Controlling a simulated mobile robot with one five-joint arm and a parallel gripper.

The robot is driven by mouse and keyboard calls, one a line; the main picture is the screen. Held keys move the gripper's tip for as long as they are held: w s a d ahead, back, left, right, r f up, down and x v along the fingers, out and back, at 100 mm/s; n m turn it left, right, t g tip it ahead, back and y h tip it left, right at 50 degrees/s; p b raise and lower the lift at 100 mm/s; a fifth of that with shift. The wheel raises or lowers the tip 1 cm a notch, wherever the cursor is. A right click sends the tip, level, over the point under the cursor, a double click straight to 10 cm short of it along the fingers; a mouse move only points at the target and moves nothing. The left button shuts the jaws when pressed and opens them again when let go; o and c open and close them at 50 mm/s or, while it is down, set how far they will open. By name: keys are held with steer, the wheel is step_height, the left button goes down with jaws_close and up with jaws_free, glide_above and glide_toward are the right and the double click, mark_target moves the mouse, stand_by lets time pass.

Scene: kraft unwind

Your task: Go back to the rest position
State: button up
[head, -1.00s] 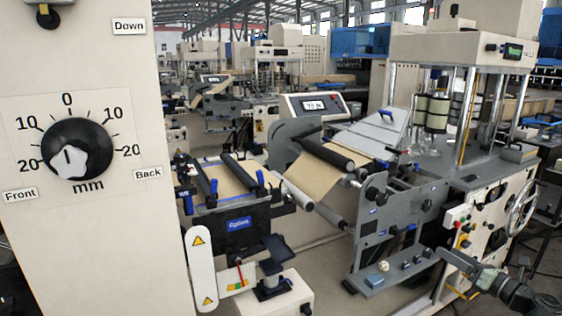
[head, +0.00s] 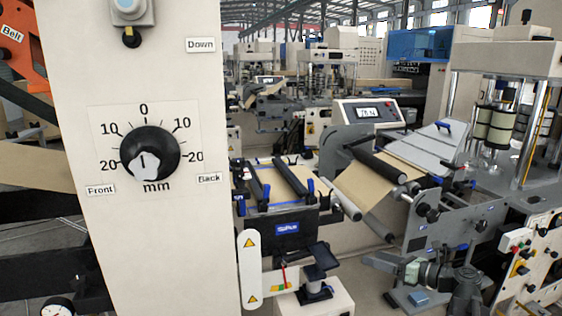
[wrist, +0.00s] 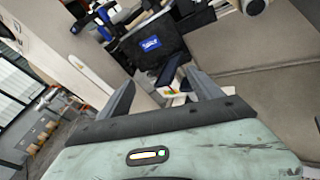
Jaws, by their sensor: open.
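My gripper (head: 378,258) shows at the lower right of the head view, at the end of my arm, in front of the grey machine frame. In the wrist view my gripper (wrist: 163,92) has its two fingers spread apart with nothing between them. Beyond the fingers are a black panel with a blue label (wrist: 151,44) and a small dark stand, both out of reach of the fingertips. The fingers touch nothing that I can see.
A pale column with a black dial (head: 149,154) stands close at the left. The unwind unit with brown kraft web (head: 366,190) and a display box (head: 368,114) is at centre right. A white lever plate (head: 250,269) stands low in the middle. Grey floor lies between.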

steer(key=s+a+f+n+g+h+p, duration=0.1)
steer(key=s+a+f+n+g, duration=0.15)
steer(key=a+n, duration=0.4)
steer(key=s+a+f+n+g+h+p, duration=0.1)
steer(key=a+f+n+g, duration=0.25)
steer(key=a, duration=0.65)
steer(key=s+a+f+n+g+h+p, duration=0.1)
steer(key=s+a+f+n+g, duration=0.2)
steer(key=a, duration=0.5)
step_height(320, 180, down, 4)
steer(key=s+n+g+h, duration=0.2)
steer(key=s+n+h, duration=0.15)
steer(key=n, duration=0.45)
steer(key=s+d+f+n+h, duration=0.1)
steer(key=d+f+n+h, duration=0.1)
steer(key=d+n+h, duration=0.3)
steer(key=d+n, duration=0.4)
steer(key=n, duration=0.1)
steer(key=shift+s+f, duration=0.15)
